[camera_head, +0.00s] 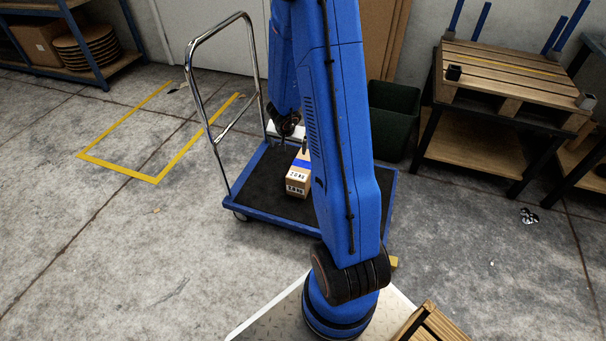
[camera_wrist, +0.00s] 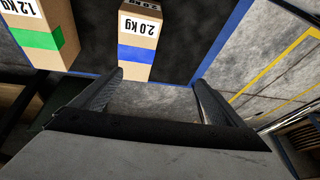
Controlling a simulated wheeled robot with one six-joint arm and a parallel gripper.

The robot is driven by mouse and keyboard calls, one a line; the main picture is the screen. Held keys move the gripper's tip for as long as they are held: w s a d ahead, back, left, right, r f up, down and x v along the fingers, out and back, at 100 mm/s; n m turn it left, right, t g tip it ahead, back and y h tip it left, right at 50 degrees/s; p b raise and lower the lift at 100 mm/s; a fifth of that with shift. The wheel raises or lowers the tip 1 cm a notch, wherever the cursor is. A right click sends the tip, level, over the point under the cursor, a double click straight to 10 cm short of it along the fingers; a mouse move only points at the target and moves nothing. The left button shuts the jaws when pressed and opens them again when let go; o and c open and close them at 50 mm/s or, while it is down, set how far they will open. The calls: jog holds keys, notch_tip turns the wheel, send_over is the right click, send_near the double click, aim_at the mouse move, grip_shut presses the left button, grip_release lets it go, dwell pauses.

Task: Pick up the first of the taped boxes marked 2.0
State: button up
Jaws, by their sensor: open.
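A brown cardboard box with a blue tape band and a white "2.0 kg" label (camera_wrist: 138,27) shows at the top of the wrist view. In the head view the box (camera_head: 297,187) sits on the dark deck of a blue-framed cart (camera_head: 262,215), partly covered by my arm. A box with green tape marked "1.2 kg" (camera_wrist: 42,40) is left of it in the wrist view. My gripper (camera_wrist: 159,77) is open and empty, its fingers spread just below the blue-taped box in the picture.
The cart's chrome handle (camera_head: 211,120) rises at its left side. A dark green bin (camera_head: 393,120) stands behind it to the right, near a table with wooden pallets (camera_head: 510,75). A yellow floor outline (camera_head: 155,180) is to the left; the left front floor is clear.

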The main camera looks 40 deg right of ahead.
jog(key=g, duration=0.1)
send_near(304, 169)
jog(key=w+r, duration=0.2)
jog(key=shift+m+h, duration=0.4)
jog(key=shift+m, duration=0.1)
jog(key=shift+x, duration=8.9)
jog(key=shift+s+a, duration=0.15)
jog(key=shift+c, duration=0.6)
jog(key=c, duration=2)
